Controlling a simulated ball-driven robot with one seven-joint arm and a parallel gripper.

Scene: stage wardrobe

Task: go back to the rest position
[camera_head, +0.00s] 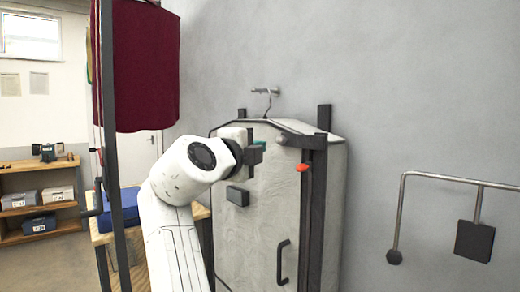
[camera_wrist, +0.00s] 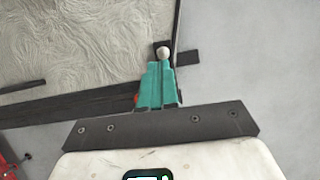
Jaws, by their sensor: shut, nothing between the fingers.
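My gripper (camera_wrist: 161,72) shows in the wrist view as two teal fingers pressed together, with nothing between them. A small pale round knob (camera_wrist: 164,52) on a dark piece shows just past the fingertips; I cannot tell whether they touch it. In the head view my white arm reaches up from the bottom, and a bit of teal at my gripper (camera_head: 260,145) shows before the upper part of a tall pale cabinet (camera_head: 262,205). My wrist hides part of the cabinet front.
The cabinet has a dark handle (camera_head: 283,262), a dark upright post and a red knob (camera_head: 302,168). A dark red cloth (camera_head: 140,65) hangs on a rack at left. A wooden shelf (camera_head: 40,185) stands farther left. A metal rail (camera_head: 445,179) is on the right wall.

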